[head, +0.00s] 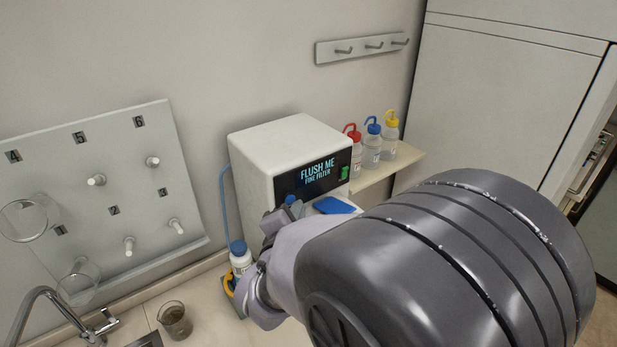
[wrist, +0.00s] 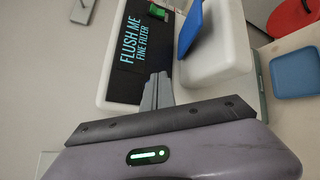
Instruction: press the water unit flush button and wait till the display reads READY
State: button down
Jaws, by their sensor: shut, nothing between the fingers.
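The water unit (head: 290,145) is a white box against the wall; its dark display (head: 318,175) reads "FLUSH ME FINE FILTER". The display also shows in the wrist view (wrist: 128,50), turned sideways. A green switch (head: 345,172) sits at the display's right end. A flat blue pad (head: 335,205) juts out below; it also shows in the wrist view (wrist: 189,28) on a white rounded part. A small blue part (head: 290,199) shows just by my gripper (head: 287,209). My gripper, also in the wrist view (wrist: 160,78), is shut and empty, its tips at the unit's front below the display. I cannot tell whether they touch.
A bottle with a blue cap (head: 239,257) stands left of the unit. Wash bottles (head: 373,145) stand on a shelf to its right. A beaker (head: 175,320) sits on the counter near the tap (head: 100,325). A pegboard (head: 95,190) is on the wall at left.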

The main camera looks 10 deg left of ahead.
jog(key=shift+w+a+p, duration=0.35)
jog(key=shift+a, duration=0.05)
dwell(0.9)
jog(key=shift+s+d, duration=0.55)
jog(key=shift+d, duration=0.05)
jog(key=s+d, duration=0.3)
jog(key=shift+s+d, duration=0.15)
jog(key=shift+d, duration=0.25)
dwell(0.3)
dwell(0.4)
